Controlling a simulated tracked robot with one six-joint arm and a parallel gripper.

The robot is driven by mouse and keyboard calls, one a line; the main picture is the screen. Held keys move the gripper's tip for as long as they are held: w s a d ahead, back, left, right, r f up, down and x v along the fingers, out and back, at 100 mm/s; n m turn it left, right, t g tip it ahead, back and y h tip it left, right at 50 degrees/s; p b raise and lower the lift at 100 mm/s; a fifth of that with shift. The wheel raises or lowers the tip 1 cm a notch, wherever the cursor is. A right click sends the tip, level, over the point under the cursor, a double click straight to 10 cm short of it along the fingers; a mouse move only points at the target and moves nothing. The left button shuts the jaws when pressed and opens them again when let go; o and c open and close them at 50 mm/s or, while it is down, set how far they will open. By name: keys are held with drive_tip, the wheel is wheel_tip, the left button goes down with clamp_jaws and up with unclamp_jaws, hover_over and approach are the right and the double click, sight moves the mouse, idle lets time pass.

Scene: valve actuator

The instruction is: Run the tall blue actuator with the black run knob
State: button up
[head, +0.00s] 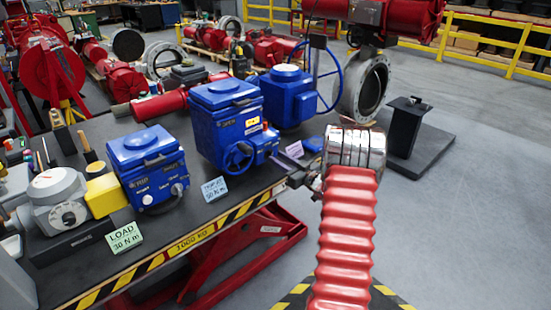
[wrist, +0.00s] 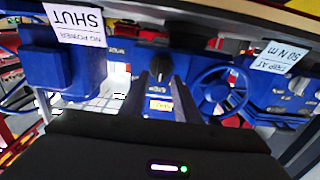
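The tall blue actuator (head: 225,112) stands on the dark bench in the head view, with a handwheel (head: 239,157) and a small yellow display (head: 252,122) on its front. In the wrist view, it appears upside down, with its handwheel (wrist: 224,91) right of centre and its lit display (wrist: 160,105) between my fingers. The black knob (wrist: 160,62) is just beyond the fingertips; I cannot tell whether they touch it. My gripper (wrist: 161,76) is open, with a gap between its two dark fingers. In the head view, it is small and partly hidden beside my wrist.
A smaller blue actuator (head: 146,165) stands at left, and another blue unit (head: 287,95) with a large handwheel stands behind. Cards reading TRIP AT 50 N m (head: 214,189) and NO POWER SHUT (wrist: 78,35) flank the tall actuator. Free floor (head: 470,230) lies at right.

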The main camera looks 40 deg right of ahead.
drive_tip(key=shift+w, duration=1)
drive_tip(key=shift+c, duration=0.6)
clamp_jaws()
drive_tip(key=shift+a, duration=0.15)
